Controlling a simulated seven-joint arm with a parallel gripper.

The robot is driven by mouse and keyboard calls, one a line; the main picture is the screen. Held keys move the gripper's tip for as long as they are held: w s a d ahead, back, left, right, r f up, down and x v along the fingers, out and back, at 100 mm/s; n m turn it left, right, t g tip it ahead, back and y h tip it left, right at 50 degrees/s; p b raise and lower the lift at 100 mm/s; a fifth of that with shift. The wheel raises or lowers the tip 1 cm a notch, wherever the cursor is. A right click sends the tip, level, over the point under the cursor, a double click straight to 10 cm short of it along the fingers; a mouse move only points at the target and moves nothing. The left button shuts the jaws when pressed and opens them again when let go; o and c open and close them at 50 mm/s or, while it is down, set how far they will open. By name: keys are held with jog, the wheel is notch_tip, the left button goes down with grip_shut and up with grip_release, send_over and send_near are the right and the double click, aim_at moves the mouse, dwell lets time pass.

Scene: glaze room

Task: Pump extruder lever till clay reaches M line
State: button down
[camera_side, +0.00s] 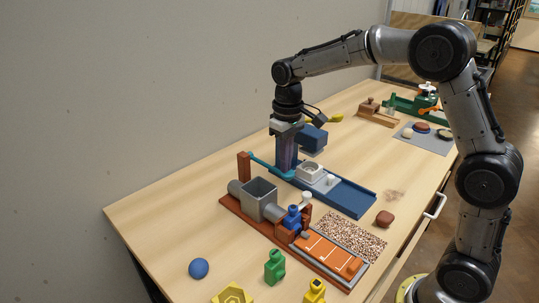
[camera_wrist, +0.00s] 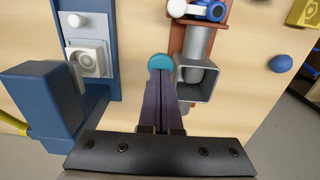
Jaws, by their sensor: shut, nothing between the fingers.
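The extruder (camera_side: 228,204) has a red-brown base, a grey barrel and an open grey hopper box (camera_side: 259,198); the hopper also shows in the wrist view (camera_wrist: 196,80). A teal lever (camera_side: 262,162) runs from its red post to my gripper. The lever's round teal end (camera_wrist: 161,61) is at my fingertips in the wrist view. My gripper (camera_side: 284,168) is shut and empty, pointing down at that end; I cannot tell if it touches. The orange board (camera_side: 318,249) in front of the nozzle has white lines; their letters are too small to read. No clay is clearly visible on it.
A blue machine (camera_side: 345,195) with a white block stands right beside the lever. A speckled mat (camera_side: 350,237), a brown lump (camera_side: 384,218), a blue ball (camera_side: 199,268) and green (camera_side: 274,266) and yellow pieces lie nearby.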

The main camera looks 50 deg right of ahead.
jog(key=shift+f, duration=1.9)
jog(key=shift+r, duration=4.95)
jog(key=shift+f, duration=0.1)
